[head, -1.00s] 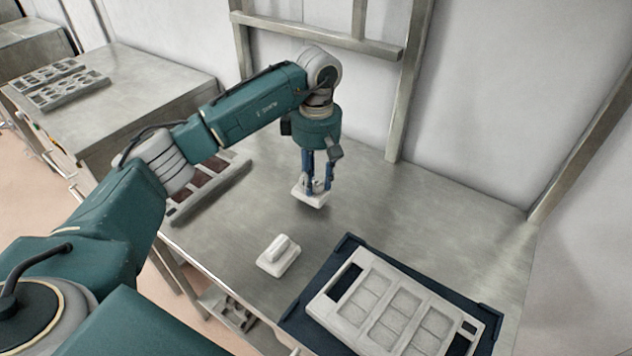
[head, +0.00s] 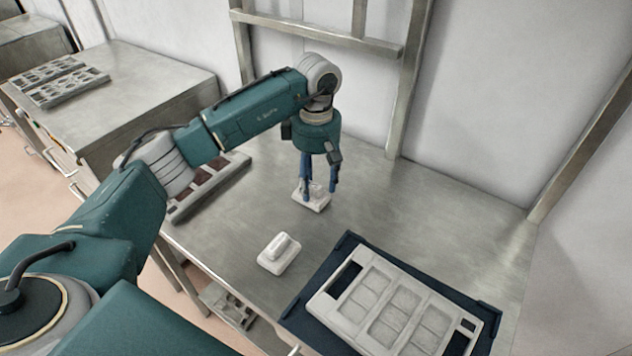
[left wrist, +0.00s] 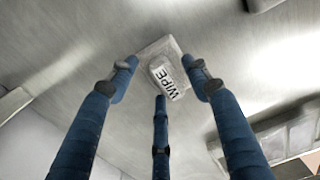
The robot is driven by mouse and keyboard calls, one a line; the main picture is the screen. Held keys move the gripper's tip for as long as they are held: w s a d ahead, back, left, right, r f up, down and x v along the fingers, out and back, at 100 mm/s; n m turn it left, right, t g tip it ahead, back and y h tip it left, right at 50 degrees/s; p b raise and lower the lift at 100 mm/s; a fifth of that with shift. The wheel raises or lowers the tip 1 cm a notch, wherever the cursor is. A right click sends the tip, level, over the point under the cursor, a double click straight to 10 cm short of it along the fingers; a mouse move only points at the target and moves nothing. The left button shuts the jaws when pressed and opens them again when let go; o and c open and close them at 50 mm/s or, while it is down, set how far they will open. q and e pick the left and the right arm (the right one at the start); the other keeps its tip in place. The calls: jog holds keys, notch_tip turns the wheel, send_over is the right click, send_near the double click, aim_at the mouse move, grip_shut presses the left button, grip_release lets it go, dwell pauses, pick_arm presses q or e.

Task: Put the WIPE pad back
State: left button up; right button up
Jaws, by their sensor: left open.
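The WIPE pad (head: 314,206) is a pale block with a raised grip, lying flat on the steel table below my left gripper (head: 320,193). In the left wrist view, the pad (left wrist: 148,50) shows its black WIPE lettering on top of the grip. The left gripper (left wrist: 162,88) is open, its blue fingers spread around the grip and apart from it. In the head view the fingers partly hide the pad. My right gripper is in neither view.
A second white pad (head: 278,254) lies nearer the table's front edge. A pale mould frame (head: 345,322) rests on a dark blue tray (head: 349,240) at the front right. A grey rack (head: 210,188) lies behind my arm. The right rear tabletop is clear.

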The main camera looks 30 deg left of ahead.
aim_at(316, 183)
pick_arm(q)
notch_tip(316, 183, up, 12)
jog(key=b, duration=0.2)
jog(key=shift+f, duration=0.15)
jog(key=shift+f, duration=0.1)
dwell(0.4)
